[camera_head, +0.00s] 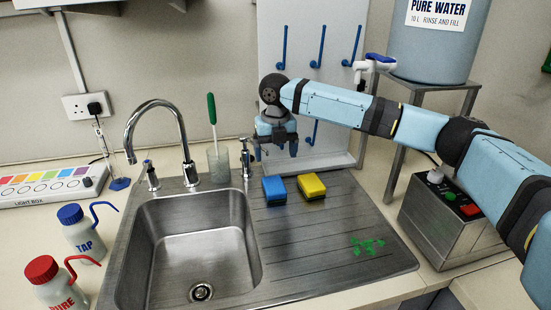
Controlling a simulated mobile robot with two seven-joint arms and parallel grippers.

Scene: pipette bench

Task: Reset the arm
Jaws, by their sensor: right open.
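My right arm reaches in from the right edge across the back of the bench. My right gripper (275,152) points down behind the sink's drainboard (325,235), in front of the white peg panel. Its fingers are apart with nothing seen between them. It is above and behind a blue sponge-like block (274,190) and a yellow one (312,186) on the drainboard, apart from both as far as I can tell. My left gripper is not in view.
The steel sink (190,245) has a tall tap (160,110). A beaker with a green-handled brush (218,160) stands behind it. Bottles with blue (70,214) and red (42,270) caps stand left. A metal box (450,225) and a water tank (438,50) stand right.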

